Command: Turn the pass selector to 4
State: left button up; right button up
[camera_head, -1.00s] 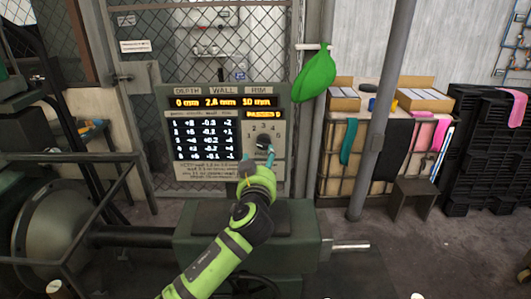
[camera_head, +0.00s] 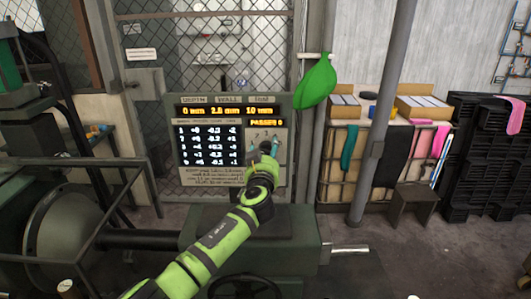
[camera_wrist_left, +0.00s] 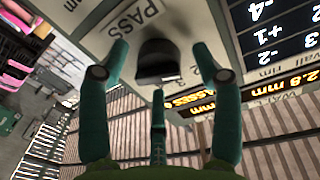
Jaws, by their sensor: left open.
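The pass selector is a dark round knob (camera_head: 265,147) on the lower right of the grey control panel (camera_head: 282,178), with printed numbers around it, 2 to 4 among them. In the left wrist view the knob (camera_wrist_left: 158,62) stands out from the panel beside the upside-down word PASS. My left gripper (camera_head: 264,150) is open, with teal fingers on either side of the knob. In the wrist view the gripper's fingers (camera_wrist_left: 160,60) show gaps to the knob. Which number the knob points at is too small to tell. The orange display (camera_head: 266,123) reads PASSES 0.
Dark green machinery (camera_head: 290,255) lies below my arm. A mesh fence (camera_head: 150,60) stands behind.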

pick_arm(q)
jog(key=c, duration=1.1)
jog(key=shift+c, duration=0.2)
pick_arm(e)
jog(key=shift+s+d+f, duration=0.1)
jog(key=shift+s+d, duration=0.15)
jog(key=shift+s, duration=0.35)
jog(key=shift+s+d, duration=0.2)
jog(key=shift+s, duration=0.35)
